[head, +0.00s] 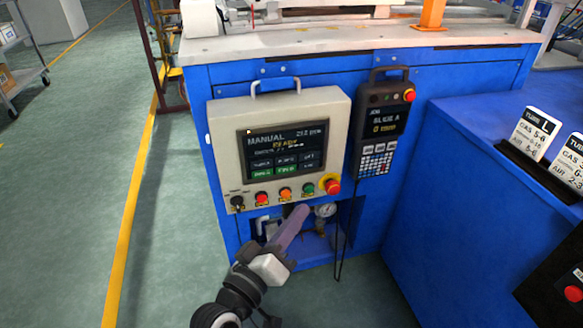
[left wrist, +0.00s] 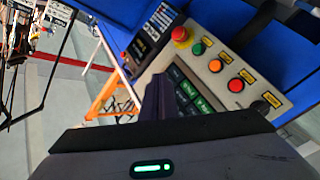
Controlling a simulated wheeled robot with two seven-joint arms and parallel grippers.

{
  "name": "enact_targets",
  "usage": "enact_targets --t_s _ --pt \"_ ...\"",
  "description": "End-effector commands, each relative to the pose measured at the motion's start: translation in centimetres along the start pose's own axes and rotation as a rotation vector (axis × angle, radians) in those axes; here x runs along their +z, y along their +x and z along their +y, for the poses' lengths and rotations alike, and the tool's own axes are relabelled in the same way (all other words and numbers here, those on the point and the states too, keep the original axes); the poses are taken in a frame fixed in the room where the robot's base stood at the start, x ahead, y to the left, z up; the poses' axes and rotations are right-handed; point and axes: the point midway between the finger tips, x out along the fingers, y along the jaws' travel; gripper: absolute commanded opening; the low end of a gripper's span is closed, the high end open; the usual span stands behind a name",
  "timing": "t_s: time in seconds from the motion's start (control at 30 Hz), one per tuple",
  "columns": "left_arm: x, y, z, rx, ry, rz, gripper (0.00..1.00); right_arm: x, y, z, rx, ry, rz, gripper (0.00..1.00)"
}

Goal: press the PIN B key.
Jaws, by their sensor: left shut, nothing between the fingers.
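The grey control panel (head: 226,120) hangs on the blue cabinet front. Its dark screen (head: 286,151) reads MANUAL and has a block of keys at the bottom, with green keys (head: 285,170) in the lowest row. The key labels are too small to read surely, so I cannot tell which one is PIN B. My left gripper (head: 302,209) is shut and empty, its tip just below the panel's lower edge in the head view. In the left wrist view its dark fingers (left wrist: 157,97) cover part of the screen, beside the green keys (left wrist: 204,105). My right gripper is not in view.
Below the screen are a black knob (head: 238,203), red, orange and green buttons and a red emergency stop (head: 332,186). A black pendant (head: 381,125) hangs to the right. A gauge (head: 326,209) sits in the opening below. A blue bench (head: 450,190) stands at right.

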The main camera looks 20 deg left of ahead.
Motion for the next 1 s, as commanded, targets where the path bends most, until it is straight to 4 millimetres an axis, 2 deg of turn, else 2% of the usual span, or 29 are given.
enact_targets --t_s 0.57,1.0 --pt "-0.7 0.7 -0.1 0.013 -0.022 0.021 0.0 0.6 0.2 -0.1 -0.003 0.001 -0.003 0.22" --pt "-3.5 4.6 -3.1 0.013 -0.02 0.023 0.0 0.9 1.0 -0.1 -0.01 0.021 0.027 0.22"
